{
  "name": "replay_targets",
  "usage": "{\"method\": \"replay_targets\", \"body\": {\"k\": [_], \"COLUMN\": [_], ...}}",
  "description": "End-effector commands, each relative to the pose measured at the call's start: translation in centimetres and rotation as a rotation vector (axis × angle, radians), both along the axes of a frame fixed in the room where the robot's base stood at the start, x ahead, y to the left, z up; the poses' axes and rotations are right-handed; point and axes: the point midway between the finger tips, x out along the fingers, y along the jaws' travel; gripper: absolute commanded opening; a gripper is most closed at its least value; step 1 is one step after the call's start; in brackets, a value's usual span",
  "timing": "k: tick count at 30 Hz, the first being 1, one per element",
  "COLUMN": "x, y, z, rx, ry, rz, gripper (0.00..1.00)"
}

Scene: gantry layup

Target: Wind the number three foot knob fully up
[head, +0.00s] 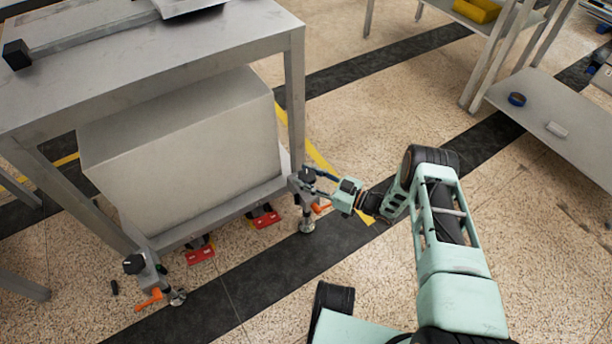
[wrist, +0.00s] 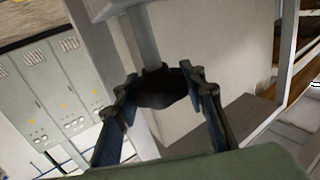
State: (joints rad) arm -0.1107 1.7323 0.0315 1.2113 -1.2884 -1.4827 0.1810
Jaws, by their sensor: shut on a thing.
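A black foot knob (head: 307,174) sits at the near right corner of the grey metal table's lower frame, above a threaded foot with a round metal pad (head: 307,225). My gripper (head: 311,175) reaches it from the right, and its fingers are shut on the knob. In the wrist view the dark knob (wrist: 163,88) lies between the two fingertips (wrist: 165,90), one on each side. No number is readable on the knob. Another black knob (head: 134,264) with a foot pad (head: 178,298) is at the near left corner, apart from my gripper.
Orange levers (head: 149,300) sit beside the feet. Red blocks (head: 265,220) lie under the table's lower frame. A big grey box (head: 190,150) fills the space under the tabletop (head: 150,75). A shelf (head: 550,120) stands at the right. The speckled floor in front is mostly clear.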

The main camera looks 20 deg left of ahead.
Motion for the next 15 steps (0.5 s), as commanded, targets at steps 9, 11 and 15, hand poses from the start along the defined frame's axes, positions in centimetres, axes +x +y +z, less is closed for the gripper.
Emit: {"method": "replay_targets", "body": {"k": [9,11,15], "x": [0.08,0.07,0.07], "y": [0.16,0.17,0.18], "z": [0.16,0.17,0.18], "rx": [0.004,0.004,0.005], "ry": [-0.002,-0.002,-0.002], "rz": [0.046,0.047,0.046], "gripper": [0.14,0.14,0.14]}}
